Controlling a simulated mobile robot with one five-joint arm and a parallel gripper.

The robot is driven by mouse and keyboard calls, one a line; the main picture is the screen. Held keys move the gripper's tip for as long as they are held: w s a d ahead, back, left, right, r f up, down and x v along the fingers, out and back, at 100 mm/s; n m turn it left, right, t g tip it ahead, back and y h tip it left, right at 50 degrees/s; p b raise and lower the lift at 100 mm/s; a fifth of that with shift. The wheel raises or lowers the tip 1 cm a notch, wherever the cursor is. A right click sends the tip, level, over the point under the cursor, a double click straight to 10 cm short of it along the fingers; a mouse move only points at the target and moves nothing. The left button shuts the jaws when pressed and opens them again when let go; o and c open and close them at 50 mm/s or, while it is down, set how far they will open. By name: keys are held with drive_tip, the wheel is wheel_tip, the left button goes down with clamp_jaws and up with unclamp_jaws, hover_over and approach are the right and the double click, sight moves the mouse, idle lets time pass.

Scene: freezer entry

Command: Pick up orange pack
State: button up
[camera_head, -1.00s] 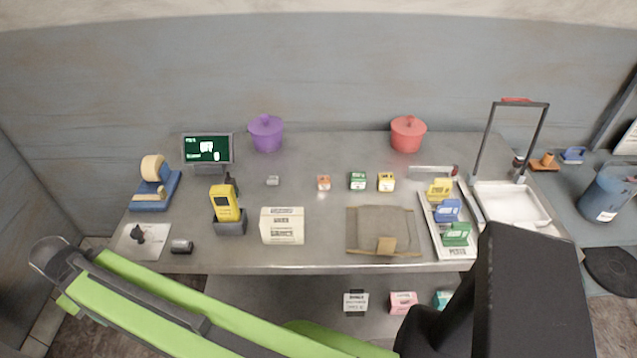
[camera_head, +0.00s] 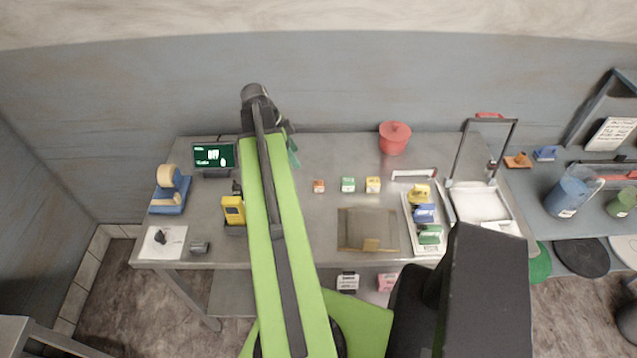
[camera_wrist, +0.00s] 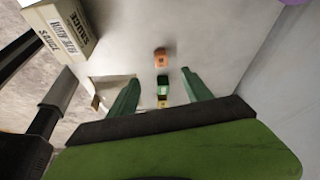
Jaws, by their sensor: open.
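The orange pack (camera_head: 319,186) is a small box standing on the steel table, left of a green pack (camera_head: 348,184) and a yellow pack (camera_head: 373,184). In the wrist view the orange pack (camera_wrist: 160,54) lies ahead of the fingertips, roughly centred between them. The green pack (camera_wrist: 162,81) and the yellow pack (camera_wrist: 163,94) show between the fingers. My gripper (camera_wrist: 162,84) has two green fingers spread wide, with nothing held. In the head view my gripper (camera_head: 292,150) is partly hidden behind my arm, over the table, left of and behind the orange pack.
A sauce box (camera_wrist: 62,28) stands at the left in the wrist view. A red tub (camera_head: 394,138) is at the table's back. The table around the orange pack is clear.

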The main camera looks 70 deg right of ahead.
drive_tip(key=s+m, duration=0.1)
drive_tip(key=s, duration=0.1)
drive_tip(key=b, duration=1.1)
approach(319, 183)
drive_tip(key=x, duration=0.5)
drive_tip(key=shift+w+a, duration=0.1)
drive_tip(key=shift+a, duration=0.1)
drive_tip(key=shift+d+f+b, duration=0.1)
drive_tip(key=shift+f+b, duration=0.05)
drive_tip(key=shift+b, duration=0.2)
drive_tip(key=b+x, duration=0.4)
drive_tip(key=x, duration=0.1)
drive_tip(key=shift+f+b, duration=0.1)
drive_tip(key=shift+b, duration=0.3)
drive_tip(key=shift+s+r, duration=0.2)
drive_tip(key=shift+c, duration=0.2)
clamp_jaws()
